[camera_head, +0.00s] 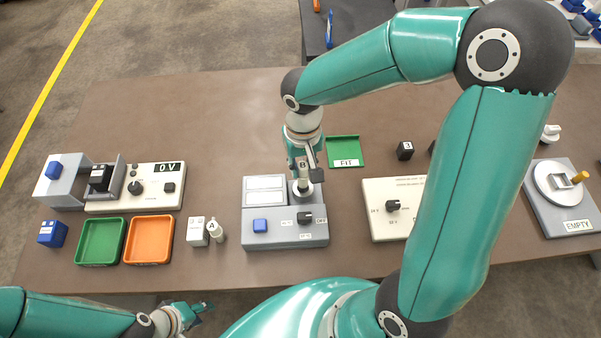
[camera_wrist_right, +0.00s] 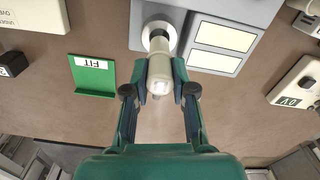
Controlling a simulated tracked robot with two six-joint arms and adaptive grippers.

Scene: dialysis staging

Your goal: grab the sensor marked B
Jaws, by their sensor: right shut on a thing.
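The sensor marked B (camera_head: 302,171) is a pale upright cylinder at the round socket of the grey test unit (camera_head: 258,227). My right gripper (camera_head: 305,160) comes down over it from above. In the right wrist view the gripper (camera_wrist_right: 160,92) has its two fingers closed on the sensor (camera_wrist_right: 160,70), whose lower end is at the socket ring (camera_wrist_right: 158,32). I cannot tell whether it is seated or just lifted. The sensor marked A (camera_head: 215,230) stands to the left of the unit. My left gripper (camera_head: 197,310) is at the front edge, empty; its fingers are too small to judge.
A green FIT tray (camera_head: 346,159) lies right of the right gripper. Green (camera_head: 100,258) and orange (camera_head: 149,260) trays, a blue block (camera_head: 53,233) and a 0 V meter unit (camera_head: 140,198) are at the left. A dial box (camera_head: 380,227) and an EMPTY fixture (camera_head: 565,215) stand right.

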